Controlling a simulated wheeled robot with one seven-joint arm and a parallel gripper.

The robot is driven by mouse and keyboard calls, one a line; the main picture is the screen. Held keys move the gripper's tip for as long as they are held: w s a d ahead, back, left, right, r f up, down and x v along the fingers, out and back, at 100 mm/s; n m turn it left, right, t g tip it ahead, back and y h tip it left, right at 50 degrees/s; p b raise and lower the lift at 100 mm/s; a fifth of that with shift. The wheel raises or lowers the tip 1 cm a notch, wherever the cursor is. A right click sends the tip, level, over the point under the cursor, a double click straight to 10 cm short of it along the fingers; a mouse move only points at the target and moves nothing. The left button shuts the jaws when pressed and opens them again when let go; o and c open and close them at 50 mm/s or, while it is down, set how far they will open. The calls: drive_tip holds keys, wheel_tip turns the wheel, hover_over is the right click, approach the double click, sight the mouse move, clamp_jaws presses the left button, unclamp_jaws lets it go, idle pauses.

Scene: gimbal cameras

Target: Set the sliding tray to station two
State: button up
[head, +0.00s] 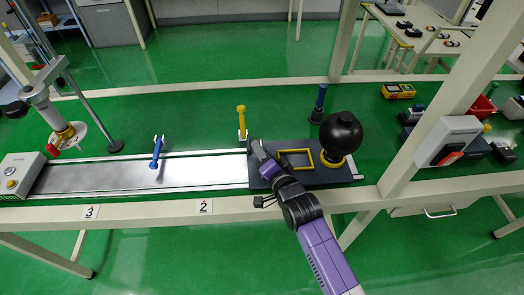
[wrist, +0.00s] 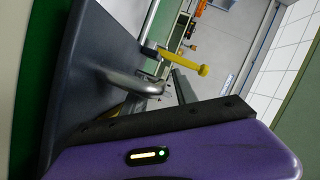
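The sliding tray (head: 325,175) is a dark grey plate at the right end of a metal rail (head: 120,176). It carries a yellow square frame and a black ball on a yellow ring. The label 2 (head: 204,206) is on the front beam, left of the tray's left edge. My gripper (head: 261,150) is over the tray's left end. In the wrist view, a bent metal handle (wrist: 135,84) stands on the tray's dark plate (wrist: 95,65), close to my dark finger. Whether the fingers close on the handle is hidden.
A yellow-topped post (head: 241,120) stands behind the rail near the tray's left edge. A blue lever (head: 157,152) stands at the rail further left. The label 3 (head: 90,211) is left of label 2. A slanted beam (head: 430,110) rises right of the tray.

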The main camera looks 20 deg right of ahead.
drive_tip(key=shift+c, duration=0.2)
clamp_jaws()
idle(1.2)
